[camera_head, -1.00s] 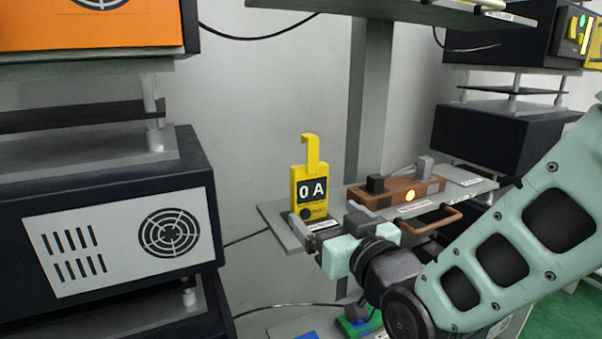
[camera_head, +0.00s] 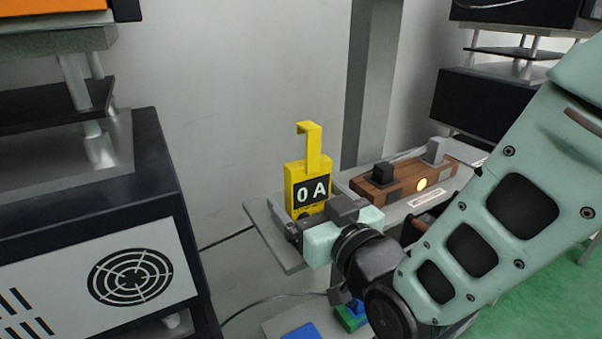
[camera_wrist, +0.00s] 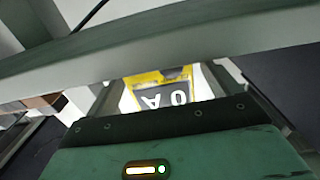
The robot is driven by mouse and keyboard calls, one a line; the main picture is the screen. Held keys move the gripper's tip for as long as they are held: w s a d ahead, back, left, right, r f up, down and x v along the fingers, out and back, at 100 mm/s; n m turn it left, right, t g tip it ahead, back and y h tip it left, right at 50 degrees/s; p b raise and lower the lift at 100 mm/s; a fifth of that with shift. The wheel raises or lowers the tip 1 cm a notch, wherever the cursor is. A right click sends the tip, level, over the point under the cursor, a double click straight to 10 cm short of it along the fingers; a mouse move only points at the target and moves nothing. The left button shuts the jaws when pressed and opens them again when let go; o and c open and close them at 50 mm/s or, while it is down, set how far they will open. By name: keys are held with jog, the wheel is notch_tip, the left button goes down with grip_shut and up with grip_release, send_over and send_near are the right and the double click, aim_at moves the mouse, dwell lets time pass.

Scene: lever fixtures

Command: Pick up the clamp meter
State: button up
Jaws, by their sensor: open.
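The clamp meter (camera_head: 307,178) is yellow with a hook-shaped top and a dark display reading "0 A". It stands upright on a grey shelf (camera_head: 272,238). My gripper (camera_head: 318,216) is open in front of the meter's lower part, which it partly hides. One finger is on each side of the meter. In the wrist view the meter (camera_wrist: 155,78) appears upside down between the two spread fingers. I cannot tell whether either finger touches it.
A brown box (camera_head: 400,187) with a lit orange lamp and dark and grey blocks sits right of the meter. A dark cabinet with a round vent (camera_head: 135,277) stands at the left. A grey post (camera_head: 370,100) rises behind the shelf.

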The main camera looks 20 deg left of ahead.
jog(key=shift+c, duration=0.3)
jog(key=c, duration=1)
jog(key=shift+c, duration=0.7)
jog(key=shift+r, duration=0.2)
